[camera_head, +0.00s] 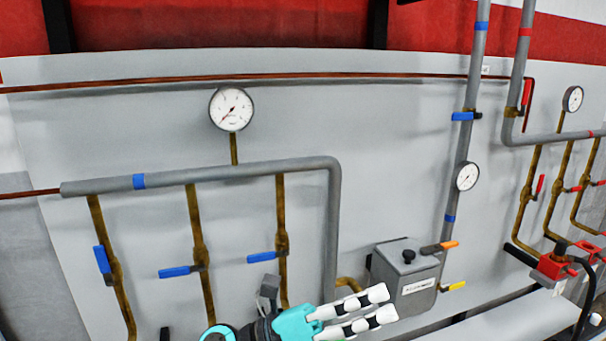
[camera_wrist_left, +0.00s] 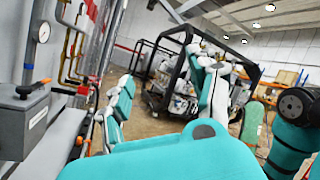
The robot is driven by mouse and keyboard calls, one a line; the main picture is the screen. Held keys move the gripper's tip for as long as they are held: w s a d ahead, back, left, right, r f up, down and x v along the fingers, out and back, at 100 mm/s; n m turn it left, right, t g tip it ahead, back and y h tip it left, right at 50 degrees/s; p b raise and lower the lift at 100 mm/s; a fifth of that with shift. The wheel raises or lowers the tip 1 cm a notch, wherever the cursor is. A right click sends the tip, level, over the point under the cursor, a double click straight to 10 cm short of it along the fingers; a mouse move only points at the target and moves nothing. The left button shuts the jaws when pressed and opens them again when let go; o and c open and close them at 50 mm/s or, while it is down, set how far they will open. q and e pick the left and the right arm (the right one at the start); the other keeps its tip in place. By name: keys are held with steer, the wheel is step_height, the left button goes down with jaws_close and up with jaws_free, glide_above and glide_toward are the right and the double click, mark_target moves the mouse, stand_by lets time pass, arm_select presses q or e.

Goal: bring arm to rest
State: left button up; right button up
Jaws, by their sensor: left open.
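My left gripper (camera_head: 388,304) comes in at the bottom middle of the head view, teal with white and black fingers. It is open, with a gap between the two fingers and nothing between them. It is in front of the wall panel, just below and left of the grey box (camera_head: 405,277); I cannot tell how far apart they are. A large teal part of my own arm fills the bottom of the left wrist view. My right gripper is not in view.
Grey pipes (camera_head: 250,169) with blue-handled valves (camera_head: 178,271) run along the wall behind my gripper. A round gauge (camera_head: 231,109) stands above them. Red-handled valves (camera_head: 539,184) are at the right. In the left wrist view, a black-framed structure (camera_wrist_left: 190,45) stands across the floor.

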arm_select(q)
steer(key=w+a+f+n+t+y, duration=0.2)
steer(key=w+a+n+t+y, duration=0.2)
steer(key=a+n+t+y, duration=0.65)
steer(key=w+a+f+n+t+y, duration=0.3)
steer(key=n+t, duration=0.5)
steer(key=n, duration=0.8)
steer(key=s+a+f+n+g+y, duration=0.2)
steer(key=a+f+n+g+y, duration=0.5)
steer(key=a+f+n, duration=0.6)
steer(key=s+a+f+n+g+y, duration=0.15)
steer(key=s+f+g, duration=0.35)
steer(key=s+f, duration=0.55)
steer(key=s+a+f+n+g, duration=0.2)
steer(key=s+f+g, duration=0.45)
steer(key=s, duration=0.65)
steer(key=s+f+x, duration=0.1)
steer(key=s+x, duration=0.2)
steer(key=x, duration=1)
steer(key=s+x, duration=0.2)
steer(key=x, duration=1)
steer(key=s+a+f+g, duration=0.1)
steer(key=s+a+f, duration=0.1)
steer(key=s+f, duration=1.6)
steer(key=shift+a, duration=0.3)
